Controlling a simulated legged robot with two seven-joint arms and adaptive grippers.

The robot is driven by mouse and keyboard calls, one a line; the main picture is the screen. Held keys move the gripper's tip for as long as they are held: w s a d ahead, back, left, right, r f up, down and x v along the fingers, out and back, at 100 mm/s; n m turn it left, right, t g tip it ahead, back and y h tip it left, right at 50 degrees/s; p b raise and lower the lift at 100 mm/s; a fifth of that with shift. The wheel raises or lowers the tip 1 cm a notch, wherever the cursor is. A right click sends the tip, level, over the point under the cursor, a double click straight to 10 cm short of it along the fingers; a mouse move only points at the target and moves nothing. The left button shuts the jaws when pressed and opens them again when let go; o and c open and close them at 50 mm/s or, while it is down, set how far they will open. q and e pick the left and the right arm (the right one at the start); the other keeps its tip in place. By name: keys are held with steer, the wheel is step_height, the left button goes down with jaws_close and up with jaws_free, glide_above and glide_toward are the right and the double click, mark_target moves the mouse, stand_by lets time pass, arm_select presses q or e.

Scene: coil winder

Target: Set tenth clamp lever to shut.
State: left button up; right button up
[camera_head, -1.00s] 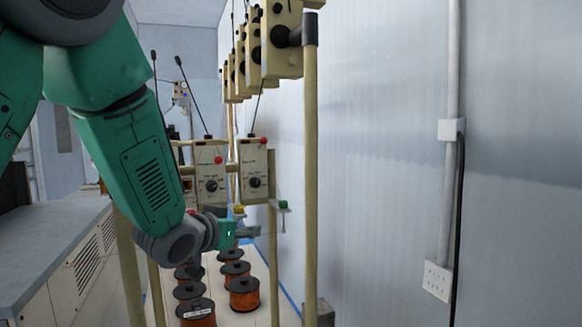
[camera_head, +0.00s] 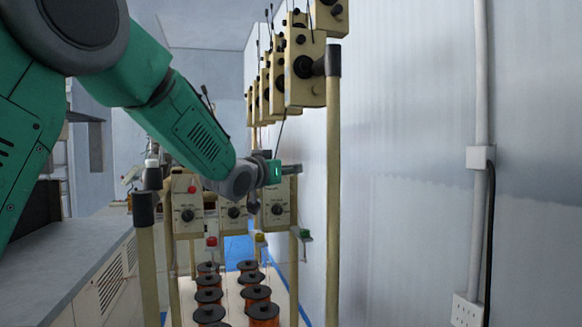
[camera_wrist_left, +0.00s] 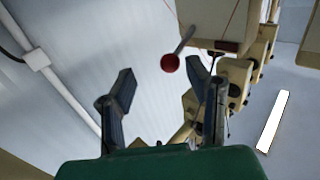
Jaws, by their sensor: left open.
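In the left wrist view, a lever with a red ball end (camera_wrist_left: 170,63) hangs from the underside of a cream box (camera_wrist_left: 215,22). My left gripper (camera_wrist_left: 160,88) is open and empty; the red ball appears beyond and between its fingertips, apart from them. In the head view my left gripper (camera_head: 290,169) is in front of the lower cream boxes, left of the tall post. Small coloured knobs show below it: red (camera_head: 211,241), yellow (camera_head: 260,239) and green (camera_head: 304,233). I cannot tell which lever is the tenth. My right gripper is not in view.
A row of upper cream boxes (camera_head: 304,75) runs along the wall behind a tall post (camera_head: 333,200). Several copper spools (camera_head: 262,312) stand below. A grey-topped cabinet (camera_head: 90,246) is at left. Free room lies right of the post, before the wall.

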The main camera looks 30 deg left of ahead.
arm_select(q)
steer(key=shift+w+a+f, duration=0.1)
steer(key=shift+w+a, duration=0.35)
steer(key=shift+w, duration=0.2)
steer(key=shift+w+a+f, duration=0.1)
steer(key=shift+w+a, duration=0.35)
steer(key=shift+w, duration=0.15)
steer(key=shift+a+f, duration=0.1)
steer(key=shift+a, duration=0.4)
steer(key=shift+d, duration=0.5)
steer(key=c, duration=0.9)
steer(key=shift+d+r, duration=0.15)
steer(key=shift+r, duration=0.05)
jaws_close()
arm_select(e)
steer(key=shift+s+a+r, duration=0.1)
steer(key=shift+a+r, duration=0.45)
